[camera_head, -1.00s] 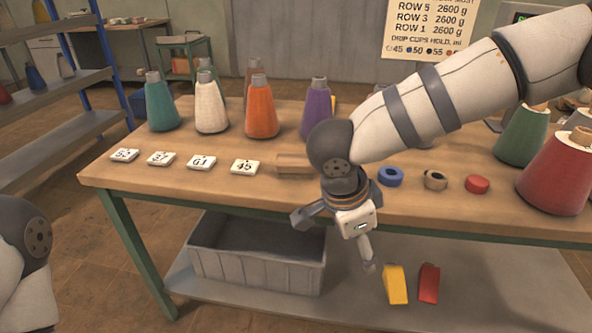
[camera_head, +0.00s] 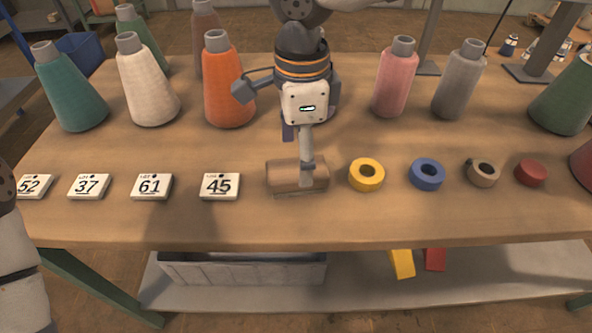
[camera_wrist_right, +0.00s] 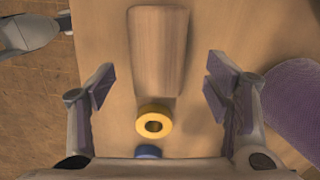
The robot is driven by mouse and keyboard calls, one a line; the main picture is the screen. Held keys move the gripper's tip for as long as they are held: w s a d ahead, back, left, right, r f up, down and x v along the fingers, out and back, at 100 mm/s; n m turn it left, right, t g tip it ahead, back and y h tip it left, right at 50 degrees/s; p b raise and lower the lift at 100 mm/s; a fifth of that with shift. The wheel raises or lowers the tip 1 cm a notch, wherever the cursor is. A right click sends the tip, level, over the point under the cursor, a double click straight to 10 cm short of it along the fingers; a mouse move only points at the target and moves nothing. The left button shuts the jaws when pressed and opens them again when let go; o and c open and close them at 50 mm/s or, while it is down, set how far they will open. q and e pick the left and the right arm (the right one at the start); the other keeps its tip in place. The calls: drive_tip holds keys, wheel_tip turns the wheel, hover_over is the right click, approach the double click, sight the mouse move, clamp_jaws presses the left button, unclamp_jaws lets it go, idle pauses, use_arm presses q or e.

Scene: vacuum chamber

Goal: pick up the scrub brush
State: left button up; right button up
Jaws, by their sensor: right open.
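The scrub brush, a plain brown wooden block (camera_head: 283,178), lies on the table between the 45 card and the yellow ring. It also shows at the top of the right wrist view (camera_wrist_right: 157,50). My right gripper (camera_head: 298,155) points down at the brush, its near finger covering part of the block in the head view. In the right wrist view the gripper (camera_wrist_right: 160,88) is open and empty, with the brush's lower end just ahead between the finger lines. I cannot tell the exact height gap. My left gripper is out of view; only part of the left arm shows.
A yellow ring (camera_head: 366,175) is close to the brush's right, then a blue ring (camera_head: 427,174), a tan ring (camera_head: 482,172) and a red disc (camera_head: 531,173). Number cards (camera_head: 219,187) lie left. Cones, including an orange one (camera_head: 229,80), stand behind. The front table strip is clear.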

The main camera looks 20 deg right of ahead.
sight(297, 168)
drive_tip(key=f, duration=0.4)
drive_tip(key=shift+s+a+f, duration=0.15)
drive_tip(key=shift+a+f, duration=0.15)
drive_tip(key=shift+f, duration=0.1)
drive_tip(key=c, duration=1.3)
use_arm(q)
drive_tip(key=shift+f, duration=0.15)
use_arm(e)
drive_tip(key=shift+r, duration=0.1)
